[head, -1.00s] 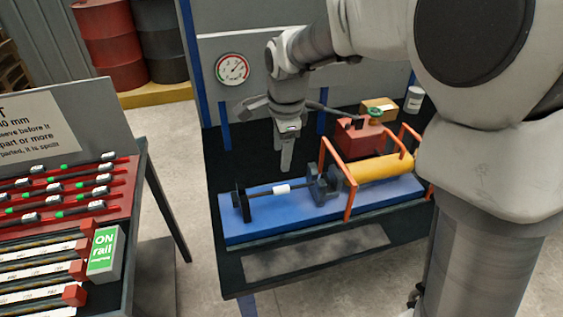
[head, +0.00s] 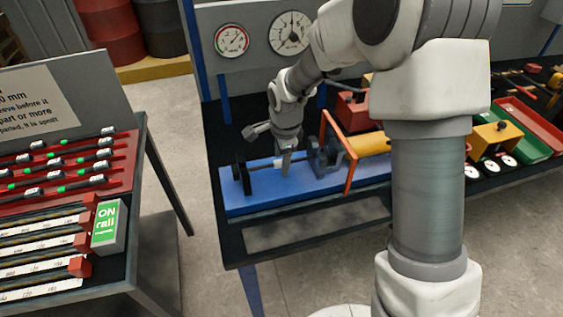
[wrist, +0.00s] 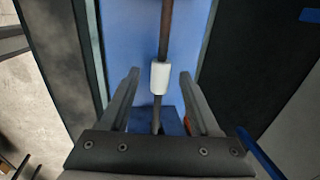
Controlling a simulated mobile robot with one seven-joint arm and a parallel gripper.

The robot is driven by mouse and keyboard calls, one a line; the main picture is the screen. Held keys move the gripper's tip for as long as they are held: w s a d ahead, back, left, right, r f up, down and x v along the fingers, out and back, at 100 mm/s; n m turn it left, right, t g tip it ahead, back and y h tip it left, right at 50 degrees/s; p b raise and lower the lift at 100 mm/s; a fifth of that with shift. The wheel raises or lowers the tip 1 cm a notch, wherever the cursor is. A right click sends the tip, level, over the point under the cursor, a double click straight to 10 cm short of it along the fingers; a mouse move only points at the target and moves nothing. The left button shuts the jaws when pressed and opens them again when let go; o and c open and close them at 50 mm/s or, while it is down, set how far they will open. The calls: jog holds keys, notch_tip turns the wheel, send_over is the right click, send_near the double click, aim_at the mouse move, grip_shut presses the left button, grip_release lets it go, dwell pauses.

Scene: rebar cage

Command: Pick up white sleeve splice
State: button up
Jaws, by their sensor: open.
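The white sleeve splice (wrist: 160,77) sits on a dark bar that runs over the blue bed of the bench rig. In the wrist view it lies between my two open fingers, close to the level of their tips, with a gap on each side. My gripper (wrist: 160,75) is open and empty. In the head view my gripper (head: 285,165) points down over the bar, and the splice (head: 279,164) is partly hidden behind it.
The blue bed (head: 250,205) carries a dark end stand (head: 241,175) left of my gripper and a dark clamp (head: 325,158) right of it. An orange guard frame (head: 350,170) and a yellow cylinder (head: 370,144) stand further right. A rack of bars (head: 70,165) is at left.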

jog(key=shift+f, duration=0.1)
grip_shut()
jog(key=shift+w, duration=0.1)
dwell(1.3)
